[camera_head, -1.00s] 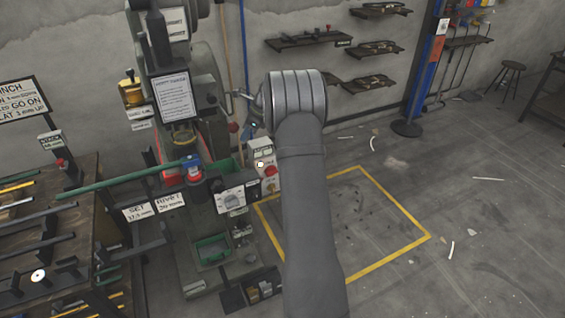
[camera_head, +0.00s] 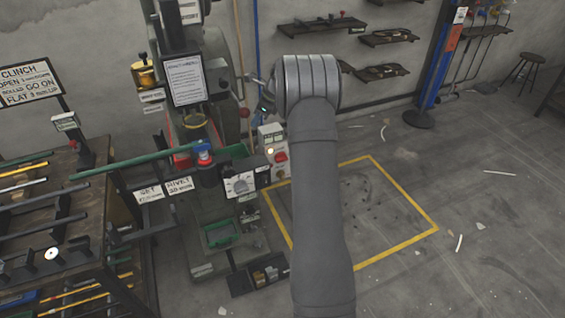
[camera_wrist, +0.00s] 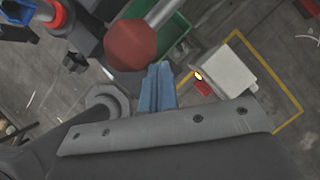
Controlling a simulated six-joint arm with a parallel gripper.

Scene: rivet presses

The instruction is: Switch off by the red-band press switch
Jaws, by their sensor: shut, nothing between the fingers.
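A pale switch box (camera_head: 265,135) stands at the right side of the press (camera_head: 219,190). Its front has a lit lamp (camera_head: 270,151) and a red button (camera_head: 281,157). The wrist view shows the box (camera_wrist: 229,70) from above, with the glowing lamp (camera_wrist: 198,76) and red button (camera_wrist: 203,89) on its near left side. My gripper (camera_wrist: 158,68) is shut and empty, left of the box and apart from it in that picture. In the head view my arm hides most of the gripper.
A dark red knob (camera_wrist: 131,45) on a rod sits just beyond my fingertips in the wrist view; contact cannot be told. A green bar (camera_head: 130,164) juts left from the press. A rack of bars (camera_head: 45,225) stands left. The yellow-outlined floor (camera_head: 375,215) is open.

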